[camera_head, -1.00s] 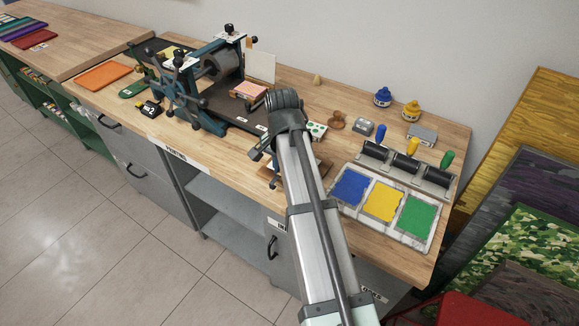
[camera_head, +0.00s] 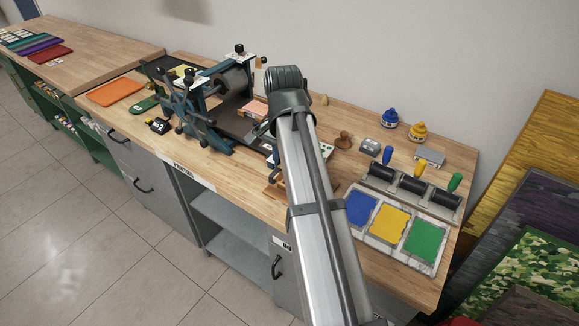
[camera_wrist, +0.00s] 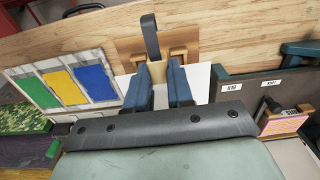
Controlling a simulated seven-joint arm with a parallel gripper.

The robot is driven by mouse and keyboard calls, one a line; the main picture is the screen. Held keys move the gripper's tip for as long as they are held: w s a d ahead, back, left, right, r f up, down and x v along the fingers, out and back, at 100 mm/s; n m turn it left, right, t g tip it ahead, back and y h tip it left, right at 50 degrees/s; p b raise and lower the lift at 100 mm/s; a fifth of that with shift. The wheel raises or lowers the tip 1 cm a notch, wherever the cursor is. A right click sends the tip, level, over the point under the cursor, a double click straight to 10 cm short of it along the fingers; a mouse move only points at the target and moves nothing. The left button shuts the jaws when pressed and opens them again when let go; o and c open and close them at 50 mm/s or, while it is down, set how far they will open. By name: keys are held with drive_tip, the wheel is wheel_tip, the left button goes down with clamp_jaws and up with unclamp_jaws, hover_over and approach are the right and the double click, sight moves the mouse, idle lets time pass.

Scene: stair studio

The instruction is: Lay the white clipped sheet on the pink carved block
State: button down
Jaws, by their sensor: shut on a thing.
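My gripper (camera_wrist: 160,90) is shut on the white clipped sheet (camera_wrist: 198,82). In the wrist view the sheet's white shows on both sides of the blue fingers, and a tan piece shows between them. The fingers hide much of it. The pink carved block (camera_wrist: 284,124) is off to the right of the fingers, apart from them and the sheet. In the head view the pink block (camera_head: 255,107) lies on the dark press bed, left of my arm, which partly covers that area.
The press (camera_head: 225,95) with its roller and spoked wheel stands left of the block. An ink tray (camera_head: 390,222) with blue, yellow and green sits at right, with rollers (camera_head: 412,188) behind it. A wooden board with a dark strap (camera_wrist: 150,38) lies near the fingers.

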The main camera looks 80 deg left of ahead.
drive_tip(key=s+a+r, duration=0.2)
drive_tip(key=a, duration=0.7)
drive_tip(key=s+a+r, duration=0.3)
drive_tip(key=a, duration=0.6)
drive_tip(key=s+a+r, duration=0.2)
drive_tip(key=a+r, duration=0.1)
drive_tip(key=a, duration=0.7)
drive_tip(key=shift+s, duration=0.3)
drive_tip(key=shift+f, duration=0.15)
drive_tip(key=shift+f, duration=4.6)
drive_tip(key=shift+f, duration=0.15)
drive_tip(key=c, duration=0.9)
unclamp_jaws()
